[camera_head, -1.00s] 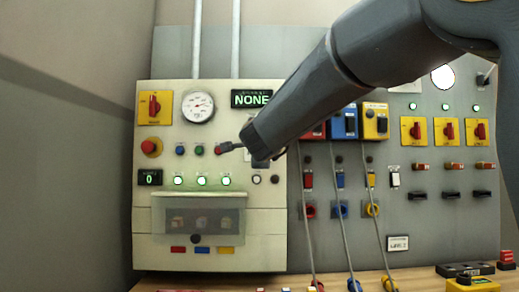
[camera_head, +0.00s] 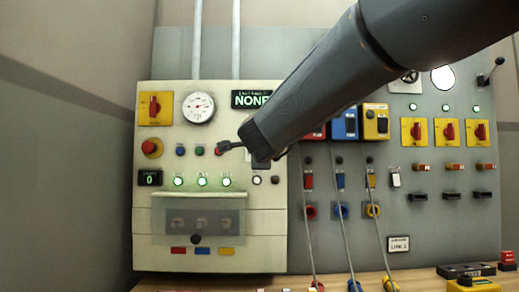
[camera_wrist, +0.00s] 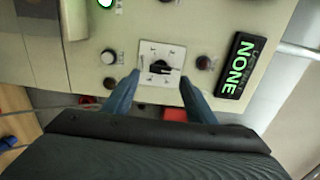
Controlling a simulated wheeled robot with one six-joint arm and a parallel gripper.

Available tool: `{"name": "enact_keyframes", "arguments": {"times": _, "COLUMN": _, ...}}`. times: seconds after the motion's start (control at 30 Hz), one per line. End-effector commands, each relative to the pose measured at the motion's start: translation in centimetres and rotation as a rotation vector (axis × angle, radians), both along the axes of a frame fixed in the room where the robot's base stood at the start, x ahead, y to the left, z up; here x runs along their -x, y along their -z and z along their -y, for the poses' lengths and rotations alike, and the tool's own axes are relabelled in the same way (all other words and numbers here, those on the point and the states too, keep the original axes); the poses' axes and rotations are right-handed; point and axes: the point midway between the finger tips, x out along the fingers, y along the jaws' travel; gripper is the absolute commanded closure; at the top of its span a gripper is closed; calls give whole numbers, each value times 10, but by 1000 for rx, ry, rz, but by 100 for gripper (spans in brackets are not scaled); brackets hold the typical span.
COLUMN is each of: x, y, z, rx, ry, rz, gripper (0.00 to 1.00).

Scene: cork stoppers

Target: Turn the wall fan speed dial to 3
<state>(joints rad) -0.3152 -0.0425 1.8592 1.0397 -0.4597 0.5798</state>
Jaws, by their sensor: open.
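A black rotary dial (camera_wrist: 164,67) on a square white plate (camera_wrist: 148,49) with small marks around it shows in the wrist view. I cannot read the marks or tell the dial's setting. My gripper (camera_wrist: 160,82) is open, its two blue-grey fingers on either side of the plate's lower part. Whether they touch the panel is unclear. In the head view my gripper (camera_head: 257,156) is at the cream panel's right part, and my arm hides the dial there.
The cream panel (camera_head: 145,215) carries a display reading NONE (camera_head: 251,99), a gauge (camera_head: 198,107), a red button (camera_head: 151,147) and lit lamps. Yellow switch plates (camera_head: 411,131) and hanging cables (camera_head: 350,225) are to the right. A dark knob (camera_wrist: 204,62) sits close beside the dial plate.

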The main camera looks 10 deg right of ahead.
Motion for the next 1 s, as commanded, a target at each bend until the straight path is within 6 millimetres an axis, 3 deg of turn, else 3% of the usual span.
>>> {"name": "enact_keyframes", "arguments": {"times": 0.1, "x": 18, "y": -1, "z": -2, "rx": -2, "ry": -1, "rz": 1, "gripper": 48}}
{"name": "enact_keyframes", "arguments": {"times": 0.3, "x": 33, "y": 0, "z": -3, "rx": -1, "ry": -1, "rz": 0, "gripper": 48}}
{"name": "enact_keyframes", "arguments": {"times": 0.8, "x": 34, "y": 1, "z": -3, "rx": 2, "ry": -1, "rz": -2, "gripper": 48}}
{"name": "enact_keyframes", "arguments": {"times": 0.93, "x": 32, "y": 21, "z": -5, "rx": 73, "ry": -34, "rz": -45, "gripper": 48}}
{"name": "enact_keyframes", "arguments": {"times": 1.0, "x": 32, "y": 50, "z": -7, "rx": 165, "ry": -82, "rz": -104, "gripper": 48}}
